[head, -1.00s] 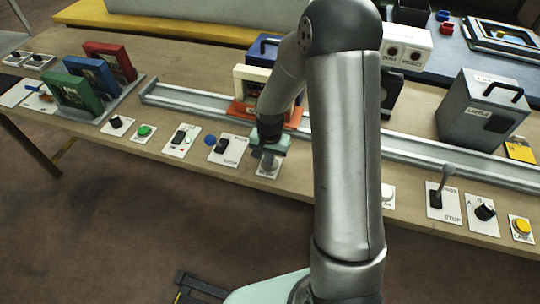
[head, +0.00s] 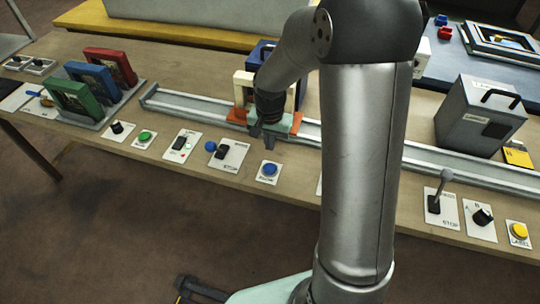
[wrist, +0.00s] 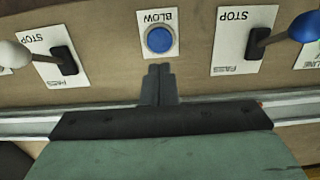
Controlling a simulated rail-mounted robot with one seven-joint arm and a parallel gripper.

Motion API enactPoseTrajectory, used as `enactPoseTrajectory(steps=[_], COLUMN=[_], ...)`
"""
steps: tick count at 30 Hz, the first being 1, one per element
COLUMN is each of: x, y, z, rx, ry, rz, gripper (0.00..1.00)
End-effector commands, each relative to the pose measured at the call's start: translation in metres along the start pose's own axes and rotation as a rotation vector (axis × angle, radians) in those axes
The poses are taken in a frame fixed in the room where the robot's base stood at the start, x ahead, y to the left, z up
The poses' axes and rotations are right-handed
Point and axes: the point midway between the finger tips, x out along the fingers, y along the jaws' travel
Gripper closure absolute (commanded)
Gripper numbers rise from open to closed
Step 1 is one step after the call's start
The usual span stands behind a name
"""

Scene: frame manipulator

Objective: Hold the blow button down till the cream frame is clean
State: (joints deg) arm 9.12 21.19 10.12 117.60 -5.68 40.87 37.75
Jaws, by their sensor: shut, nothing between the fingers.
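The blow button (head: 269,169) is a round blue button on a white plate near the bench's front edge, and is uncovered. In the wrist view the blow button (wrist: 159,40) shows under the word BLOW, just beyond my fingertips. My gripper (head: 262,143) is shut and empty, raised behind the button and apart from it; its closed fingers (wrist: 160,72) show in the wrist view. The cream frame (head: 239,84) stands upright on an orange carriage (head: 237,116) on the rail, behind my gripper. My arm hides most of it, so I cannot tell how clean its face is.
A lever with a blue knob (head: 210,146) stands left of the button. The metal rail (head: 190,107) runs along the bench behind the controls. Green (head: 72,105), blue and red frames stand in a rack at left. A grey box (head: 482,115) stands at right.

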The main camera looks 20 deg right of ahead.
Motion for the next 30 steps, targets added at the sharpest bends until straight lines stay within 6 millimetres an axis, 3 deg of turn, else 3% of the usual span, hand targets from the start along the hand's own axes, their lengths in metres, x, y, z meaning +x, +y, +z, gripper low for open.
enactPoseTrajectory(steps=[3, 9, 25, 30], x=[-0.019, -0.035, -0.036, -0.055], y=[-0.001, -0.001, -0.001, 0.013], z=[-0.001, -0.001, 0.0, 0.022], rx=[-0.001, 0.0, -0.002, -0.074], ry=[0.004, 0.003, 0.002, 0.015], rz=[-0.002, -0.002, -0.002, 0.007], gripper=[1.0, 1.0, 1.0, 1.0])
